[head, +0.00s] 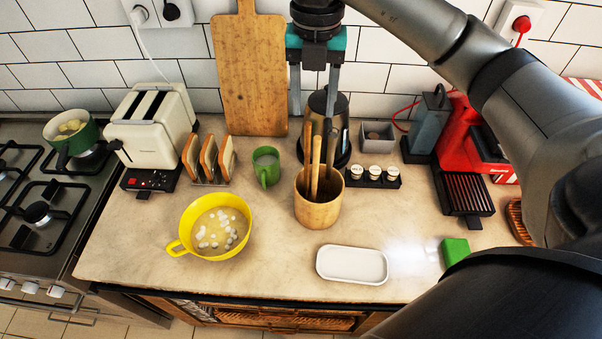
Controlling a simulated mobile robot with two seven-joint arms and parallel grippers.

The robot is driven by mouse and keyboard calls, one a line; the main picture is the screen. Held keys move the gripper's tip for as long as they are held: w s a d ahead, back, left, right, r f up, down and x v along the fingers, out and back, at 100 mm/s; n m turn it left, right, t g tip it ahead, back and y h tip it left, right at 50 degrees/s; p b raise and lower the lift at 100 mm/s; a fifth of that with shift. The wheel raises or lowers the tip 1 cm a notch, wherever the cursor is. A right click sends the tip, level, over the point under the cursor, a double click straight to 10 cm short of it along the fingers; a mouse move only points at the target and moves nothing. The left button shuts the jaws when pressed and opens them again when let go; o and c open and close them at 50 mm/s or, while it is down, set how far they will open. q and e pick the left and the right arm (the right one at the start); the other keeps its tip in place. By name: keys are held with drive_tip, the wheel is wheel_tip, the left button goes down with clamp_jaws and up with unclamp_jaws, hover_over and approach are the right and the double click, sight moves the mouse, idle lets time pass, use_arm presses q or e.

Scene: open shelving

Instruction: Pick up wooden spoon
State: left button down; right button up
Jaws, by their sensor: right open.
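A round wooden utensil holder (318,212) stands on the counter near the middle. Several utensils stand in it, handles up. A light wooden handle (316,165) looks like the wooden spoon's; its lower end is hidden inside the holder. Darker handles stand beside it. My right gripper (314,108) points down, above and behind the holder as seen here. Its two fingers are apart with nothing held between them. My left gripper is not in view.
A green mug (266,168) and yellow bowl (183,240) are left, small jars (374,174) right, and a white dish (352,265) in front. A cutting board (250,75) leans on the wall.

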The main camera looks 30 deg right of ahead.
approach(316, 164)
wheel_tip(316, 164, down, 5)
drive_tip(key=w, duration=0.1)
drive_tip(key=shift+s+d+f+p, duration=0.1)
drive_tip(key=shift+f+p, duration=0.1)
drive_tip(key=shift+f, duration=1.25)
drive_tip(key=shift+s+d+f+p, duration=0.1)
drive_tip(key=shift+f+p, duration=0.1)
drive_tip(key=shift+f, duration=1.2)
clamp_jaws()
